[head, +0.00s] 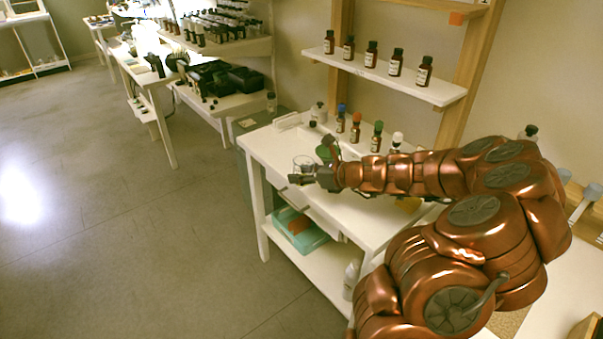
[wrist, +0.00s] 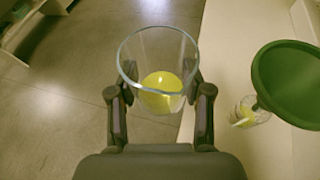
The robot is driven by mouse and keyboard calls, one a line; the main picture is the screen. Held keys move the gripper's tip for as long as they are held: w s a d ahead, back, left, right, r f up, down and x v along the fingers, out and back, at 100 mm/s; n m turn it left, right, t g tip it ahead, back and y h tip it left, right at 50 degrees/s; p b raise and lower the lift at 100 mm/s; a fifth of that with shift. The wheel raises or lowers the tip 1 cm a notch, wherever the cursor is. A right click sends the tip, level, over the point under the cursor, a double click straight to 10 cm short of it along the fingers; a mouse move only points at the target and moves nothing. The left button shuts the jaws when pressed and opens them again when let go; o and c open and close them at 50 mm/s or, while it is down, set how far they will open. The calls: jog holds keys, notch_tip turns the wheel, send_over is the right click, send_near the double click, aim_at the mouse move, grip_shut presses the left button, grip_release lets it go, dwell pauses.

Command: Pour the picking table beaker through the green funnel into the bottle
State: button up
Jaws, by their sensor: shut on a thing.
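My gripper (head: 305,174) is shut on a clear glass beaker (head: 302,163), near the table's left front edge. In the wrist view the beaker (wrist: 158,70) sits between the two fingers, with yellow liquid (wrist: 162,92) at its bottom. It looks close to upright. The green funnel (wrist: 290,82) is at the right of the wrist view, apart from the beaker. A clear bottle (wrist: 250,111) with some yellow in it stands below the funnel. In the head view the funnel (head: 326,152) is partly hidden behind my gripper, and the bottle is hidden.
The white table (head: 268,150) carries several brown bottles with coloured caps, such as a green-capped one (head: 377,137), along its back. A wall shelf (head: 390,78) above holds several brown bottles. A teal tray (head: 300,232) lies on the lower shelf. Open floor (head: 150,240) lies to the left.

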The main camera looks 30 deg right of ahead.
jog(key=shift+w+d+r+m+y+p, duration=0.15)
jog(key=shift+d+r+m+y+p, duration=0.3)
jog(key=shift+p, duration=0.55)
jog(key=shift+w+d+r+m+y+p, duration=0.1)
jog(key=shift+d+m+y+p, duration=0.25)
jog(key=shift+m+p, duration=0.5)
jog(key=shift+m+y, duration=0.4)
jog(key=shift+w+d+r+p, duration=0.1)
jog(key=shift+d+r+p, duration=0.1)
jog(key=shift+r+p, duration=0.65)
jog(key=shift+w+d+r+p, duration=0.1)
jog(key=shift+d+r+p, duration=0.05)
jog(key=shift+r+p, duration=0.7)
jog(key=shift+d+r+p, duration=0.2)
jog(key=shift+r+p, duration=0.55)
jog(key=shift+r, duration=0.15)
jog(key=shift+w+d+r+m+y+p, duration=0.1)
jog(key=shift+d+r+m+y+p, duration=0.15)
jog(key=shift+d+m+y+p, duration=0.25)
jog(key=shift+m+p, duration=0.3)
jog(key=m+y, duration=0.1)
jog(key=m, duration=0.1)
jog(key=r+m+t+y+p, duration=0.1)
jog(key=shift+w+d+m, duration=0.1)
jog(key=shift+m, duration=0.3)
jog(key=shift+r+m+p, duration=0.25)
jog(key=shift+m+p, duration=0.35)
jog(key=shift+p, duration=1.25)
